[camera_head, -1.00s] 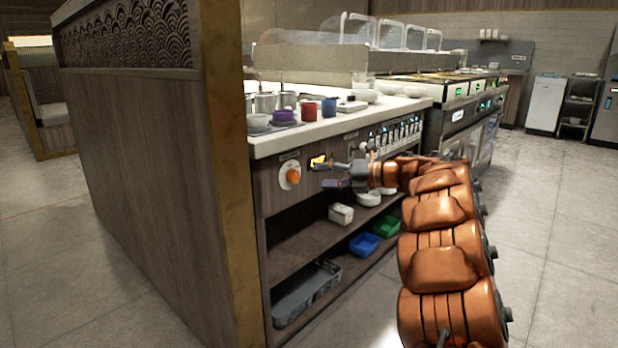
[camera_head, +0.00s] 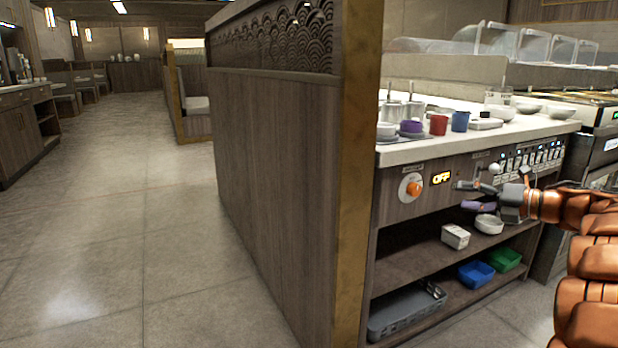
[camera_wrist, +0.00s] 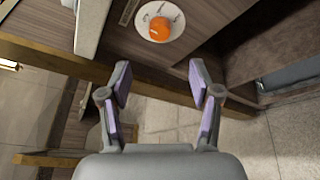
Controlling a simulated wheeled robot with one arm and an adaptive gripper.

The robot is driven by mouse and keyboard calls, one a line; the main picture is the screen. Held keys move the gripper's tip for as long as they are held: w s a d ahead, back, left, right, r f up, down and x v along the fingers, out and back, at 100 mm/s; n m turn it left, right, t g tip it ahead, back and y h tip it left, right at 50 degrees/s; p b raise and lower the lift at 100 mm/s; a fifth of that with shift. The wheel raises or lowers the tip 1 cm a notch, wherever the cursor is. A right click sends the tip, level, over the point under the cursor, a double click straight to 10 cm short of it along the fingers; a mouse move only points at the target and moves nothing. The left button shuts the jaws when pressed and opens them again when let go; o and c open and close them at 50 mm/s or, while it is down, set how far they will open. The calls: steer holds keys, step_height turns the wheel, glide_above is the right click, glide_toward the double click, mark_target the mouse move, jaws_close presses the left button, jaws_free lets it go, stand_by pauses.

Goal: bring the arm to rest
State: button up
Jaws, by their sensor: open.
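My gripper (camera_head: 474,196) is in front of the counter, at the height of its control panel, with my arm reaching in from the right edge of the head view. In the wrist view my gripper (camera_wrist: 160,88) shows its two purple-padded fingers spread apart with nothing between them. An orange knob on a white round plate (camera_head: 411,188) is on the panel left of the gripper. The orange knob (camera_wrist: 160,29) also shows at the top of the wrist view, beyond the fingertips and apart from them.
A wood partition (camera_head: 270,170) stands left of the counter. Cups, including a red cup (camera_head: 438,125) and a blue cup (camera_head: 460,121), stand on the countertop (camera_head: 420,153). Below are shelves with a blue bin (camera_head: 476,274) and a green bin (camera_head: 506,259). Open floor (camera_head: 110,240) lies left.

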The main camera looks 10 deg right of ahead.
steer(key=w+d+r+m+t+h+p, duration=0.15)
steer(key=w+r+m+h+p, duration=0.3)
steer(key=r, duration=0.55)
steer(key=w+r+m+t+h+p, duration=0.3)
steer(key=r+p, duration=0.3)
steer(key=r, duration=0.5)
steer(key=s+r+m+g+h+p, duration=0.2)
steer(key=s+r+m+h+p, duration=0.2)
steer(key=r+m+h+p, duration=0.75)
steer(key=s+a+f+m+g+y+p, duration=0.2)
steer(key=s+a+m+g+y+p, duration=0.3)
steer(key=s+a+g+p, duration=0.4)
steer(key=s+a+f+m+g+y+p, duration=0.2)
steer(key=s+a+m+g+y+p, duration=0.3)
steer(key=s+a+p, duration=1.1)
steer(key=s+a+m+g, duration=0.1)
steer(key=s+a+g, duration=0.1)
steer(key=s+a, duration=0.4)
steer(key=s+a+m+g, duration=0.1)
steer(key=s+a, duration=0.4)
steer(key=s, duration=0.5)
steer(key=shift+s+a+f+g+p, duration=0.3)
steer(key=shift+a+f+g+p, duration=0.05)
steer(key=shift+a+f+p, duration=0.05)
